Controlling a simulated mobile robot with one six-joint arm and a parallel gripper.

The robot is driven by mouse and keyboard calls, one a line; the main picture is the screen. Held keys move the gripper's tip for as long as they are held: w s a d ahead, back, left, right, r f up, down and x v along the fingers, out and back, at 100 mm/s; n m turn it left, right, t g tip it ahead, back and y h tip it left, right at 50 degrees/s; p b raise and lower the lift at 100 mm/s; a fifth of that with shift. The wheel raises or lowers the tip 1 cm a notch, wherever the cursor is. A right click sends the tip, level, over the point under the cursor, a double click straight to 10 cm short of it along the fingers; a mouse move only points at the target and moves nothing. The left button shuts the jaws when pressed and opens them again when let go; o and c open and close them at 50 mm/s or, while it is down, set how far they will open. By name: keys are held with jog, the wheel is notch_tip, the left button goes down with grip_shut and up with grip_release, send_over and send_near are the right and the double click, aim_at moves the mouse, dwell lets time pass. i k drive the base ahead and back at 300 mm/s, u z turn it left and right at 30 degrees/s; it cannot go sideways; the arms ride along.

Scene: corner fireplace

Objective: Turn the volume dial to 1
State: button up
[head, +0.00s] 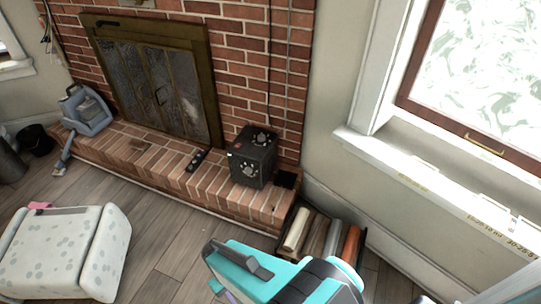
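A black box-shaped device (239,170) stands upright on the brick hearth in the head view, right of the fireplace. One round dial with pale markings shows on its front face and another on its top face. The markings are too small to read, so I cannot tell which is the volume dial or where either points. My teal and black arm reaches in at the bottom centre, with my gripper (238,262) at its end, apart from the device and nearer the camera. I cannot make out its fingers clearly. No held object is visible.
A black remote (197,160) lies on the brick hearth (150,164) left of the device. A dark rack of rolled or log-like items (317,236) stands below right. A spotted white ottoman (65,252) sits at left, a blue-grey container (86,112) behind it. Wooden floor between is clear.

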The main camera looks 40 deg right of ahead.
aim_at(261, 138)
jog(key=z, duration=1)
jog(key=k, duration=1)
jog(key=i, duration=0.95)
jog(key=z, duration=0.05)
